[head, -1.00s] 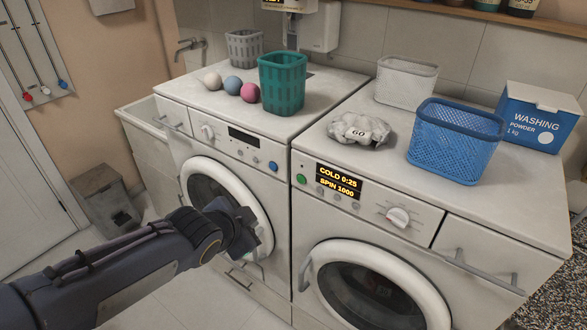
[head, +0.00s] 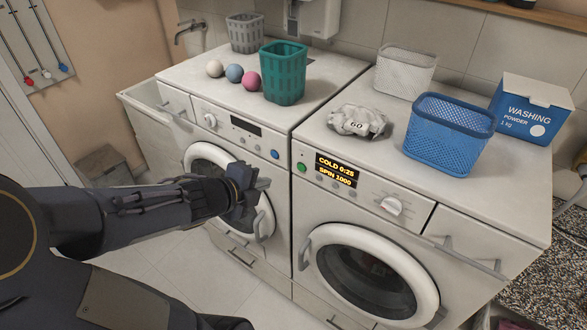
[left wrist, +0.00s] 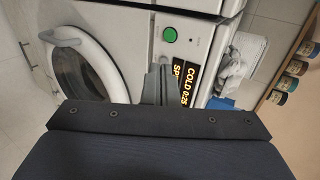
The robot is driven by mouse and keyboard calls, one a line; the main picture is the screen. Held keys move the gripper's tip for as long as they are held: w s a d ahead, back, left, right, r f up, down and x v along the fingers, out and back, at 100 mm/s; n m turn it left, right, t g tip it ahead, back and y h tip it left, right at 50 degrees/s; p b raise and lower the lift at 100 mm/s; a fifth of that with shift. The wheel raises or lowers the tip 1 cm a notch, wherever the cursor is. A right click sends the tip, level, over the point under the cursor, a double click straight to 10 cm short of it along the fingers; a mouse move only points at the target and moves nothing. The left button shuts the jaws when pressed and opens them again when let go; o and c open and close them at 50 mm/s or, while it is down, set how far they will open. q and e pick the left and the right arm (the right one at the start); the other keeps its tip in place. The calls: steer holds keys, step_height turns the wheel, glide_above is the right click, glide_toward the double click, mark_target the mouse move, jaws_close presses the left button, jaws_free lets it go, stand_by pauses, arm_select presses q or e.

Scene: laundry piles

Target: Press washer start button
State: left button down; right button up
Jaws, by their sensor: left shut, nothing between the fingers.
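The washer (head: 290,230) on the right has a lit display (head: 337,171) reading COLD 0:25, SPIN 1000. Its round green start button (head: 301,167) is left of the display. My left gripper (head: 262,184) is shut and empty, left of and a little below the green button in the head view, with a gap in the picture. In the left wrist view the grey fingers (left wrist: 158,84) overlap the panel beside the display; the green button (left wrist: 169,34) shows uncovered above them. I cannot tell their exact distance from the panel. My right gripper is not in view.
A second machine (head: 180,140) with a blue button and dark display stands at left. On top are a teal basket (head: 284,75), several balls, a crumpled cloth (head: 358,121), a blue basket (head: 448,135) and a washing powder box (head: 530,108). Floor shows at lower left.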

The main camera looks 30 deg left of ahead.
arm_select(q)
steer(key=b, duration=0.5)
glide_toward(301, 167)
step_height(301, 167, down, 4)
steer(key=w, duration=0.4)
steer(key=shift+w+r, duration=0.25)
steer(key=shift+w, duration=0.5)
